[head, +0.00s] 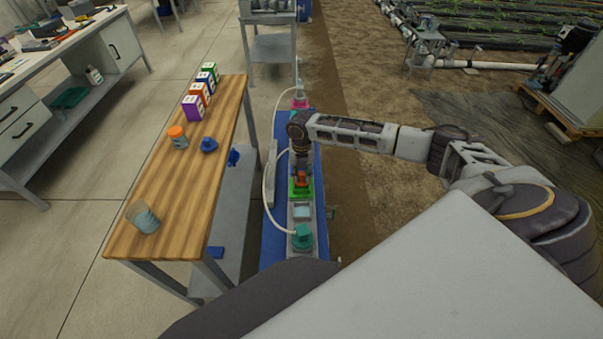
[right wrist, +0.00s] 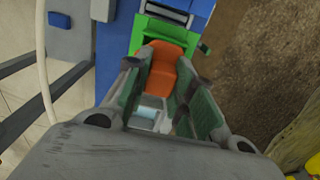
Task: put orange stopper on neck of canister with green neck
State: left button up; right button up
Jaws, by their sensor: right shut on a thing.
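My right gripper (head: 301,176) reaches in from the right over the narrow blue skid and points down. It is shut on the orange stopper (right wrist: 163,72), which sits between its two fingers in the right wrist view. The green neck (head: 302,194) of the canister shows right below the stopper. In the right wrist view green surfaces (right wrist: 143,33) show around and beyond the stopper. The fingers hide where stopper and neck meet, so I cannot tell whether they touch. My left gripper is not in view.
On the blue skid (head: 276,232), a teal fitting (head: 303,238) with a white hose stands nearer me, and a pink-collared one (head: 300,103) stands farther off. The wooden bench (head: 178,208) on the left carries coloured boxes, an orange-lidded jar (head: 178,139) and a beaker (head: 143,218).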

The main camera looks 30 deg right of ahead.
jog(key=shift+f, duration=1)
jog(key=o, duration=0.9)
jog(key=shift+r, duration=6)
